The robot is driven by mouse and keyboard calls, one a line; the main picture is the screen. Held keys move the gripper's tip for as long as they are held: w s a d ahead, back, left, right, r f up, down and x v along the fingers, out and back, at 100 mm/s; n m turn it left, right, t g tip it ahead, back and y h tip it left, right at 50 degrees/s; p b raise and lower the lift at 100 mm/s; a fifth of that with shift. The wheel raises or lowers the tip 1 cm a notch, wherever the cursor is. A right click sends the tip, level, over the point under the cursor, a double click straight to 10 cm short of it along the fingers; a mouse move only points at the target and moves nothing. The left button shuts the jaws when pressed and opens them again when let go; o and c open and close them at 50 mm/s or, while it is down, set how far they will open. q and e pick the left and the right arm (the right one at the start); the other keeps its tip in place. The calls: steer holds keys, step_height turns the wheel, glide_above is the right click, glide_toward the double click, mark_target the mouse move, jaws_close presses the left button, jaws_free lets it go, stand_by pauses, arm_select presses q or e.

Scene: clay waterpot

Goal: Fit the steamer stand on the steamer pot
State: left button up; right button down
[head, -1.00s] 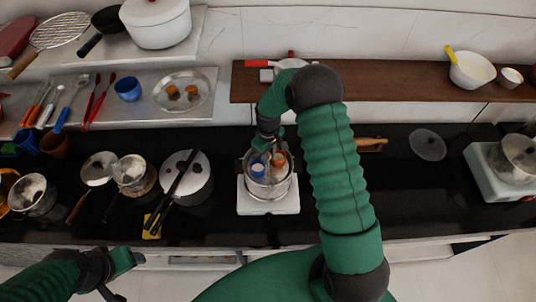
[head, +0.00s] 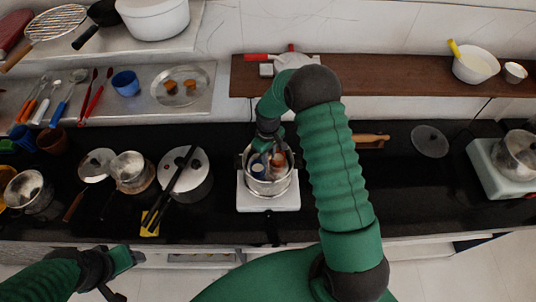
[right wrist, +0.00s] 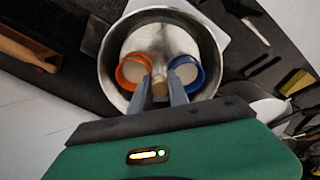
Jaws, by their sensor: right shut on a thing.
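The steamer pot (head: 252,188) is a round metal pot on a white burner in the middle of the counter; its rim also shows in the right wrist view (right wrist: 107,60). A pale round piece that looks like the steamer stand (right wrist: 150,35) is inside the pot's rim, with an orange cup (right wrist: 122,73) and a blue cup (right wrist: 196,75) on it. My right gripper (right wrist: 160,88) is shut on a tan knob between the cups. Whether the stand is fully seated is hidden. My left gripper (head: 122,275) is at the lower left, away from the pot; its jaw gap is unclear.
A lidded pot (head: 200,185) with dark tongs across it stands left of the burner (head: 270,204). Several smaller pans are farther left. A wooden rolling pin (head: 372,140) and a glass lid (head: 429,141) lie right.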

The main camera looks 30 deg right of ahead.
mark_target(268, 166)
steer(key=shift+f, duration=0.1)
stand_by(0.3)
steer(key=shift+f+b, duration=0.65)
steer(key=shift+f, duration=0.2)
steer(key=shift+f, duration=0.1)
steer(key=shift+f+b, duration=0.3)
steer(key=shift+f, duration=0.1)
stand_by(0.3)
steer(key=shift+f, duration=0.2)
